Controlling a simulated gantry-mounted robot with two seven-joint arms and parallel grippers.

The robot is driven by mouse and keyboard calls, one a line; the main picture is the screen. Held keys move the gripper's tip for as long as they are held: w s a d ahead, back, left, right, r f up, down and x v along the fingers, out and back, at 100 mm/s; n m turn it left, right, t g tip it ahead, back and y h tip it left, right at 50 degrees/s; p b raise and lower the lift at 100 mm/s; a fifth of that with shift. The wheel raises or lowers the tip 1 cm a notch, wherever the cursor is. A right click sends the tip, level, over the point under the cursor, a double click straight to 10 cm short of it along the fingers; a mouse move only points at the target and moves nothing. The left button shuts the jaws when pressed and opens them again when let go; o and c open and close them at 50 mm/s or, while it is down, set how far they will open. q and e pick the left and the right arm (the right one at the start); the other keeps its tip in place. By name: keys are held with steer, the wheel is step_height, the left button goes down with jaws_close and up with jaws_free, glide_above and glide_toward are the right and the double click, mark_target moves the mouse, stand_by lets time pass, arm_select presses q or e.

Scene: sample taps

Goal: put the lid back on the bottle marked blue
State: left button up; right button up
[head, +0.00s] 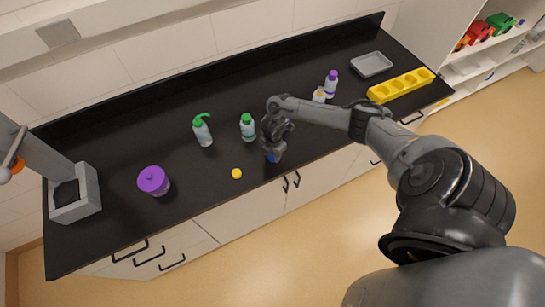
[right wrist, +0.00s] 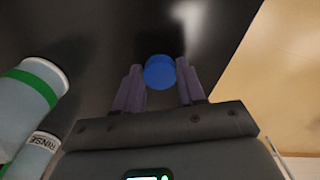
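A small blue lid (head: 273,157) lies on the black counter near its front edge. My right gripper (head: 272,146) is directly over it, pointing down. A bottle with a yellow-orange band (head: 319,96) stands partly behind the arm. My left gripper is not in view.
A green-topped bottle (head: 248,128) and a green-nozzled bottle (head: 203,132) stand left of my right gripper. A purple-capped bottle (head: 331,84), grey tray (head: 371,64) and yellow rack (head: 402,85) are right.

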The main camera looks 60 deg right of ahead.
steer(key=c, duration=0.5)
steer(key=shift+r, duration=0.1)
steer(key=shift+r, duration=0.45)
steer(key=r, duration=0.3)
steer(key=shift+s+d+r, duration=0.15)
steer(key=shift+s+r, duration=0.05)
steer(key=shift+s, duration=0.2)
steer(key=shift+s+d+r, duration=0.3)
steer(key=shift+s+r, duration=0.8)
steer(key=shift+s, duration=0.7)
steer(key=shift+s+d+r, duration=0.3)
steer(key=shift+s+r, duration=0.75)
steer(key=shift+s, duration=0.7)
steer(key=shift+s+d+r, duration=0.3)
steer(key=shift+s+r, duration=0.8)
steer(key=shift+s, duration=0.7)
